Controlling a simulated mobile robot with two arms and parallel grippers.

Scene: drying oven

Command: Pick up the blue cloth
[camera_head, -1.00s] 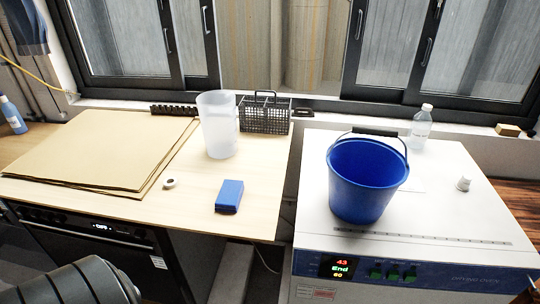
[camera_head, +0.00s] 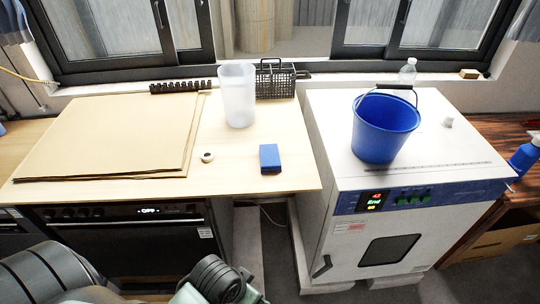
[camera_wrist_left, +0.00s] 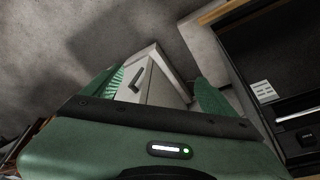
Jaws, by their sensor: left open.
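The blue cloth (camera_head: 270,158) is a small folded block lying flat on the wooden table, near its front right edge, in the head view. My left arm comes in at the bottom left of the head view, below and in front of the table; its gripper is not clearly seen there. In the left wrist view my left gripper (camera_wrist_left: 158,88) is open with its green fingers apart and nothing between them. It faces the floor area and the white oven's lower part. The cloth is not in the wrist view. My right gripper is in neither view.
The table (camera_head: 228,178) also bears brown sheets (camera_head: 110,135), a roll of tape (camera_head: 207,157), a clear beaker (camera_head: 238,95) and a black basket (camera_head: 275,80). A blue bucket (camera_head: 385,128) stands on the white drying oven (camera_head: 330,150) to the right, across a gap.

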